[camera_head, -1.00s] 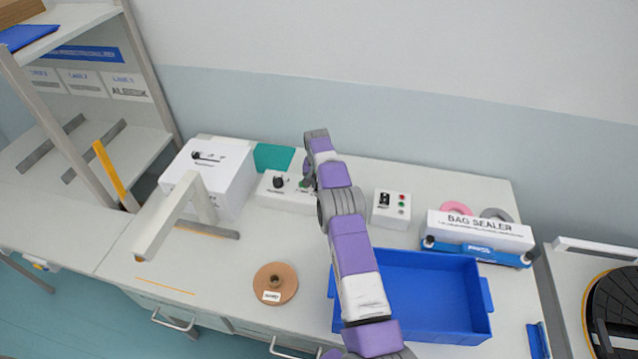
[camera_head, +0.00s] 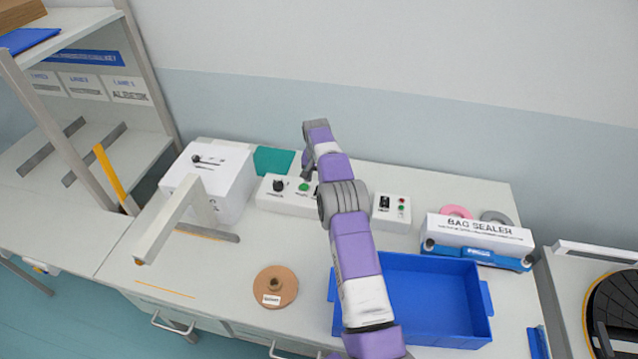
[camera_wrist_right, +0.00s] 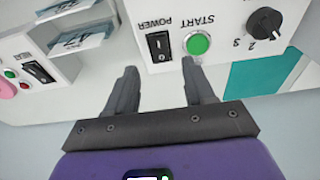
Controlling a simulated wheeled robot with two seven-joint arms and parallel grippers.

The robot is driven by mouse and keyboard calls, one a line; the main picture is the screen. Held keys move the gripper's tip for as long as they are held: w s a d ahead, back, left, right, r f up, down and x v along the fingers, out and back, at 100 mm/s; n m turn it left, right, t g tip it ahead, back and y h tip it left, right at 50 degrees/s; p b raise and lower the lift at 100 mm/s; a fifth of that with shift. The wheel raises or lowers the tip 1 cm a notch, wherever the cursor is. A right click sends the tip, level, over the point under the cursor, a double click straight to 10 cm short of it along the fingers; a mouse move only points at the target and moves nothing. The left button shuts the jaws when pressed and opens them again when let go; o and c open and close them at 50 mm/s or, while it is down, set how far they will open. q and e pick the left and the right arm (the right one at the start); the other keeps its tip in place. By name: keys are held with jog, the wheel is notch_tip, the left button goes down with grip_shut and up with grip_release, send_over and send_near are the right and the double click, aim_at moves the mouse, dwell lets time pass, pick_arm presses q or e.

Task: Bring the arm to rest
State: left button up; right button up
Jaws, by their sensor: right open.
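My right arm, purple and grey, reaches up over the bench in the head view. Its gripper (camera_head: 308,172) is above the white control box (camera_head: 272,198) and partly hidden by the wrist. In the right wrist view the two grey fingers (camera_wrist_right: 159,67) are apart with nothing between them. The box there shows a green START button (camera_wrist_right: 198,44), a black POWER switch (camera_wrist_right: 159,46) and a dial (camera_wrist_right: 264,23). The fingertips appear just short of the button and switch; the exact gap cannot be told. My left gripper is not in view.
A blue tray (camera_head: 484,300) sits under my forearm. A bag sealer (camera_head: 480,236) stands right, a brown spool (camera_head: 275,287) lies front left, and a white box with a post (camera_head: 185,200) stands left. A small switch box (camera_head: 391,212) is right of my arm.

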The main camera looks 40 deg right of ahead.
jog(key=shift+a+r, duration=0.1)
jog(key=shift+r, duration=1)
